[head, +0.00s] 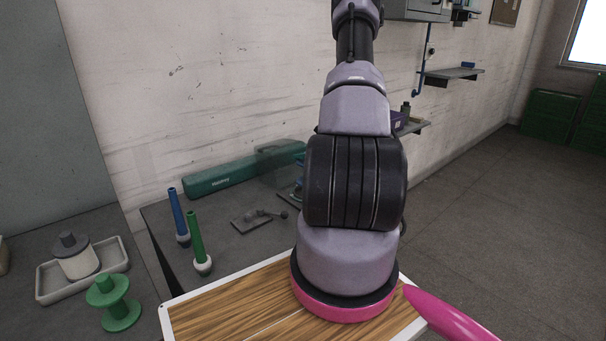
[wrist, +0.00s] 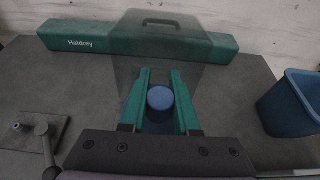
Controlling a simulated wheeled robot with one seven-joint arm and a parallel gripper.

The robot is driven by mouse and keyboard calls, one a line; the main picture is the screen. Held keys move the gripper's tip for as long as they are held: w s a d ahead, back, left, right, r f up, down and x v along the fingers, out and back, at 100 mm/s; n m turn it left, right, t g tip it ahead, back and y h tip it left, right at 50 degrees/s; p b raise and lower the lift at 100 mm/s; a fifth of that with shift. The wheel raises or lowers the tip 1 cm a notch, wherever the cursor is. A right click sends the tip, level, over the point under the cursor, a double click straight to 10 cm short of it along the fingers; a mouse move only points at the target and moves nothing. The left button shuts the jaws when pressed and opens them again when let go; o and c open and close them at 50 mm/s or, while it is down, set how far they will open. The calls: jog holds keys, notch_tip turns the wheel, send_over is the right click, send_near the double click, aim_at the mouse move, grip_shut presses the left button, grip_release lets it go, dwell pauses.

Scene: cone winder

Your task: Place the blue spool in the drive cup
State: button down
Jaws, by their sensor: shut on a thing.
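In the wrist view my gripper (wrist: 160,92) has its two green fingers closed on the blue spool (wrist: 159,98), whose round blue top shows between them. The spool's lower end is hidden by the fingers and the gripper body. Just beyond the fingertips stands a see-through guard (wrist: 174,40) with a dark handle on top; it also shows in the head view (head: 281,166). I cannot make out the drive cup in either view. In the head view my own arm covers most of the gripper and the work spot.
A long green case (head: 225,178) lies along the wall. Left of my arm are a metal plate with a lever (head: 258,220), a blue tube (head: 177,213) and a green tube (head: 196,238). A green spool (head: 114,304) stands by a tray (head: 47,290). A blue bin (wrist: 292,108) is at right.

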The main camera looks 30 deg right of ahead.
jog(key=shift+f, duration=2.45)
jog(key=shift+f, duration=0.1)
jog(key=c, duration=0.7)
grip_release()
jog(key=shift+o, duration=0.2)
